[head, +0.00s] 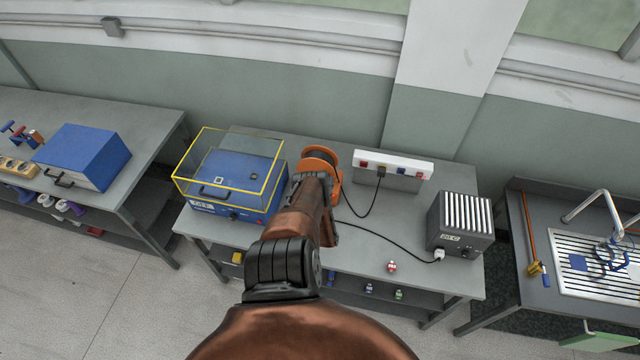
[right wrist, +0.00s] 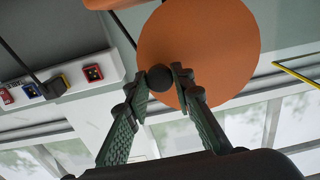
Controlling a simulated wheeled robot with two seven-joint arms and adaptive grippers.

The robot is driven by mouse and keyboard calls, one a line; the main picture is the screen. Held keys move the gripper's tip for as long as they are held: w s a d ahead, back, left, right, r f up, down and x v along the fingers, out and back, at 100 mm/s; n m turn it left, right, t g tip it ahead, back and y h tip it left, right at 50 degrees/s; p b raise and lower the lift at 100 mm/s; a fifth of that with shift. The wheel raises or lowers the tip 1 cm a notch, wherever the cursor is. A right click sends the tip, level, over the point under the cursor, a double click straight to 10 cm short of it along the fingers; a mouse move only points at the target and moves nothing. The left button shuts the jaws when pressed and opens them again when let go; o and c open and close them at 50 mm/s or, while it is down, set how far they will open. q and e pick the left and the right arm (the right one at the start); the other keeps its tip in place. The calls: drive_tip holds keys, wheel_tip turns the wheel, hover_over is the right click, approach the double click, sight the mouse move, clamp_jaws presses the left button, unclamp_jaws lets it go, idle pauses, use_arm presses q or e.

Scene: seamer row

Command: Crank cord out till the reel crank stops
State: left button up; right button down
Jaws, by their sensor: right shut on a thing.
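The orange cord reel (head: 320,158) stands on the middle bench, mostly hidden behind my right arm in the head view. In the right wrist view its orange disc (right wrist: 205,45) fills the upper middle. The dark round crank knob (right wrist: 160,78) sits in front of the disc, between the fingertips of my right gripper (right wrist: 160,80), which is shut on it. In the head view the right gripper is hidden behind my own arm. A black cord (head: 375,203) hangs from the white socket strip (head: 392,165) and curves to the bench near the reel. My left gripper is not in view.
A blue machine (head: 238,180) with a yellow-framed clear cover stands left of the reel. A grey ribbed box (head: 460,222) with a plugged cord stands right. The bench between reel and ribbed box is mostly clear.

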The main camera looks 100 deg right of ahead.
drive_tip(key=shift+a+f, duration=0.1)
drive_tip(key=c, duration=1.7)
unclamp_jaws()
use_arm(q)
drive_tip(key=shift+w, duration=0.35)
use_arm(e)
drive_tip(key=shift+o, duration=0.2)
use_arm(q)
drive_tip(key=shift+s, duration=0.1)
use_arm(e)
drive_tip(key=v, duration=1.2)
